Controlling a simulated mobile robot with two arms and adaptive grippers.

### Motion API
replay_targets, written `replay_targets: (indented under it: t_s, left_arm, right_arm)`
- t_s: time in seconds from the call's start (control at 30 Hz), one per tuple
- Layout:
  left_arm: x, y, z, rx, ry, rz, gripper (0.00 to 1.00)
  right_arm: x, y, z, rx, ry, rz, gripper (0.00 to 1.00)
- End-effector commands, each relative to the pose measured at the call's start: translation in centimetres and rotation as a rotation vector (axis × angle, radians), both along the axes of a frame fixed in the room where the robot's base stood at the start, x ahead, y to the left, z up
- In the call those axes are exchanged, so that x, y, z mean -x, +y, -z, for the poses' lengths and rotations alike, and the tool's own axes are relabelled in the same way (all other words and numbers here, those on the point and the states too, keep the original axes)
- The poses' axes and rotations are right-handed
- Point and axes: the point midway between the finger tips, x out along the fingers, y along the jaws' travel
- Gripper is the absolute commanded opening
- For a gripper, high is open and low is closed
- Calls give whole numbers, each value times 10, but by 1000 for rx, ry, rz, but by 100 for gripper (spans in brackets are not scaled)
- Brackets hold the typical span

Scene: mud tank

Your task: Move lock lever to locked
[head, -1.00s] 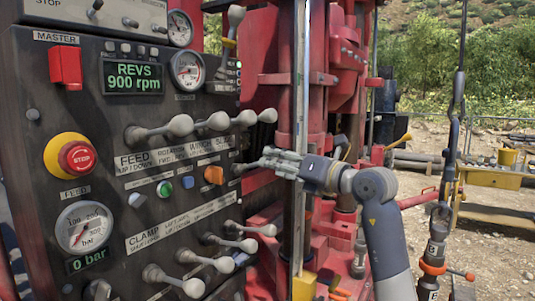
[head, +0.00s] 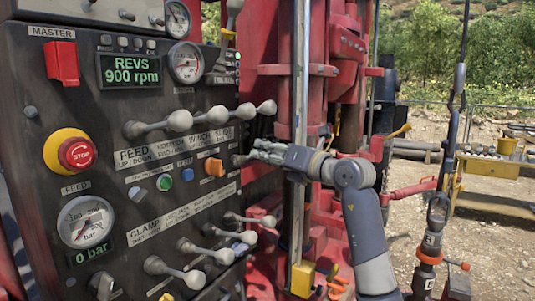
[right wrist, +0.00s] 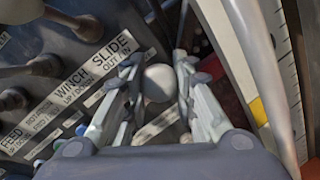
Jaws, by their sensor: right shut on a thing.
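A lever with a pale grey ball knob (right wrist: 160,83) stands beside the SLIDE OUT/IN label in the right wrist view. I cannot read a label that marks it as the lock lever. My right gripper (head: 257,154) is at the right edge of the control panel (head: 110,205), below the upper lever row. Its fingers (right wrist: 156,95) lie on both sides of the ball knob and are shut on it. The fingers hide most of this lever in the head view. My left gripper is not in view.
Upper grey levers (head: 180,121) stand above my right gripper, and lower levers (head: 194,280) stick out below it. An orange switch (head: 214,167) and a red stop button (head: 77,154) are on the panel. A vertical metal post (head: 298,130) stands close to my right wrist.

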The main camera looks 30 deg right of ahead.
Motion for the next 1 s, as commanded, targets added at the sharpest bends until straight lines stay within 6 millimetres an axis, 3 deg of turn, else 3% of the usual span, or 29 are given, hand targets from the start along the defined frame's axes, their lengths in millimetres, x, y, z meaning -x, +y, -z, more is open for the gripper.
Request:
replay_targets:
  t_s: [0.27,0.8,1.0]
  left_arm:
    - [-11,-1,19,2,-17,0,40]
    - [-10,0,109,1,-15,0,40]
    - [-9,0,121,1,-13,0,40]
  right_arm:
    - [2,-1,11,-28,-46,1,0]
    - [6,-4,52,-215,-356,1,0]
    - [5,-4,61,-269,-454,3,0]
